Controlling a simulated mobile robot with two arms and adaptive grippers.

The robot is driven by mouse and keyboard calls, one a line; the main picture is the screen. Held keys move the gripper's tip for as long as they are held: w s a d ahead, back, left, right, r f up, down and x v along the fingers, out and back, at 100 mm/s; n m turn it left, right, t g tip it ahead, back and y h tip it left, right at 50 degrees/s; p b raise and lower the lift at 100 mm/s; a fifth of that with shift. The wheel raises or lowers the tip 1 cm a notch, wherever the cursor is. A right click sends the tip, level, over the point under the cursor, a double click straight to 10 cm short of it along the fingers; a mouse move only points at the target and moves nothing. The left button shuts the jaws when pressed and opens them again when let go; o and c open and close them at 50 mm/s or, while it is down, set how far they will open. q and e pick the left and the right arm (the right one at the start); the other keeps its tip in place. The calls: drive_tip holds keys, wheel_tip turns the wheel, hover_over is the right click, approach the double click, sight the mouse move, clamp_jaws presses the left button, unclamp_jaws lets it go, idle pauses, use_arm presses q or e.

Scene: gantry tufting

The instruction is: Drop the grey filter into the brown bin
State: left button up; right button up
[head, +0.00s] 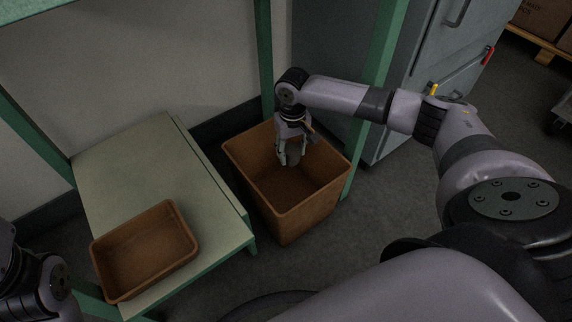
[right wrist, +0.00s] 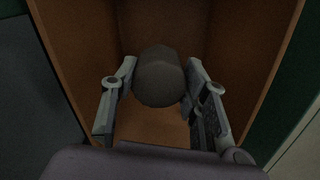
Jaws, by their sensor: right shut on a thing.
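The brown bin (head: 292,214) stands on the floor beside the pale green bench. My right gripper (head: 291,160) hangs over the bin's open top, pointing down. It is shut on the grey filter (right wrist: 159,78), a rounded grey piece that shows between the two fingers in the right wrist view. In the head view the filter is small and dark between the fingertips. In the right wrist view the bin's walls (right wrist: 88,60) surround the filter and fingers, and the bin floor shows below. My left arm shows at the lower left, but its gripper is out of view.
A shallow brown tray (head: 146,250) sits on the bench (head: 135,165) to the left and looks empty. Green frame posts (head: 385,45) stand close around the bin. A grey cabinet (head: 440,60) stands behind. Grey floor is open to the right of the bin.

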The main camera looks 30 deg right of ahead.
idle(0.3)
drive_tip(key=o, duration=1.4)
drive_tip(key=shift+c, duration=0.2)
wheel_tip(320, 180, up, 12)
drive_tip(key=shift+f, duration=0.1)
